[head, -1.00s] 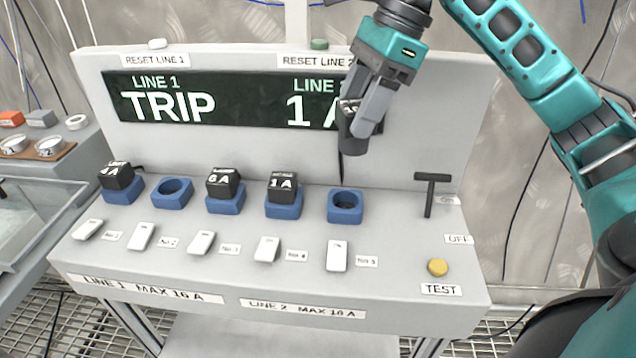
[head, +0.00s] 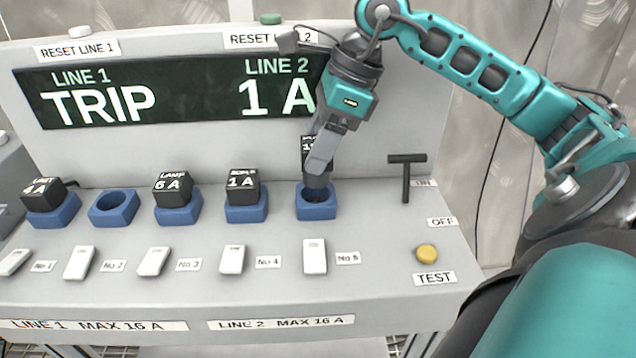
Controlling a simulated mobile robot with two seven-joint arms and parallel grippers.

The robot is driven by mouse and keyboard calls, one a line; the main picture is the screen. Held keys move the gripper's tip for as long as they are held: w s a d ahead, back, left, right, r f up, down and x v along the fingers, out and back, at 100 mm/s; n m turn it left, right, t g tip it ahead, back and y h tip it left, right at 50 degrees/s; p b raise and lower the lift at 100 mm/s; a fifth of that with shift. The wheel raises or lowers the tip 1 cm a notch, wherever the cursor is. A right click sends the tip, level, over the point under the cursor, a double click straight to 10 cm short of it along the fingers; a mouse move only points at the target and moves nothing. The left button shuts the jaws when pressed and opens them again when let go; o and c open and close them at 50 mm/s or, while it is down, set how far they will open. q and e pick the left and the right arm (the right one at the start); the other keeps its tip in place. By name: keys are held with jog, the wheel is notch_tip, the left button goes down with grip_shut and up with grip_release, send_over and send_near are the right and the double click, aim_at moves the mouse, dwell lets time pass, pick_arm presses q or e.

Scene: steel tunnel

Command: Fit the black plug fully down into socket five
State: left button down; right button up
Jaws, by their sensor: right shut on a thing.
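The black plug (head: 309,146) is in the jaws of my right gripper (head: 318,160), which is shut on it and partly hides it. The plug is held above socket five (head: 317,210), the rightmost blue socket, behind the switch labelled No 5. A dark round lower end shows at the socket's opening, and the dark opening still shows around its front. I cannot tell whether this end is inside the hole or just above it. My left gripper is not in view.
Black plugs stand in the first, third (head: 173,188) and fourth (head: 243,187) sockets; the second socket (head: 113,209) is empty. White switches line the front. A black T-handle (head: 406,180) and a yellow TEST button (head: 427,253) are at the right. The display (head: 170,95) reads TRIP and 1 A.

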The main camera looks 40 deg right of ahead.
aim_at(310, 180)
jog(key=shift+f, duration=0.85)
notch_tip(310, 180, down, 4)
jog(key=shift+r+b, duration=0.1)
jog(key=shift+b, duration=0.7)
jog(key=shift+f, duration=0.2)
jog(key=o, duration=1.1)
jog(key=shift+r, duration=0.1)
